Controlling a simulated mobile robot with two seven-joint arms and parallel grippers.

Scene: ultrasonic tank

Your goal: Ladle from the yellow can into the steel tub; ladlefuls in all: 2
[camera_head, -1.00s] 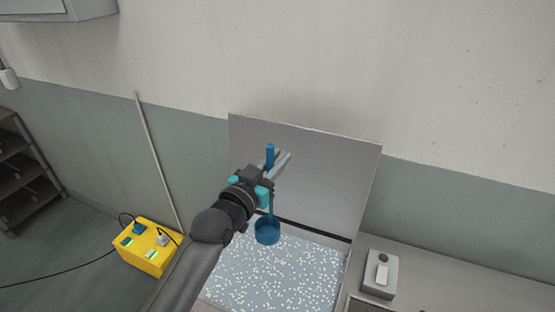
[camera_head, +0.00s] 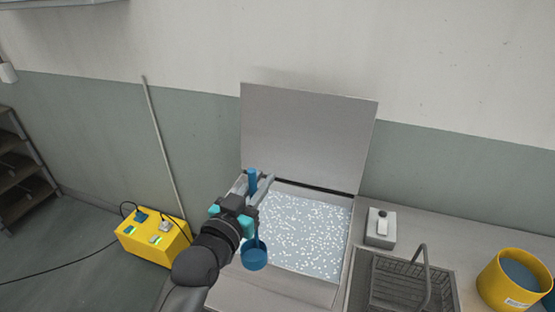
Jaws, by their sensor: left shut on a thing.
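My left gripper (camera_head: 255,184) is shut on the handle of a blue ladle (camera_head: 254,256). The ladle hangs upright with its bowl below the gripper, in front of the left edge of the steel tub (camera_head: 335,291) in this picture. What the bowl holds is not clear. The tub's raised lid (camera_head: 308,135) stands behind it, and its liquid is dotted with white specks. The yellow can (camera_head: 503,291) stands at the far right, with blue-grey liquid inside. My right gripper is not in view.
A wire basket (camera_head: 412,286) with an upright handle sits between the tub and the can. A small grey box (camera_head: 380,228) stands behind the basket. A yellow power box (camera_head: 153,243) with cables is at the left. A dark blue thing is partly cut off beside the can.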

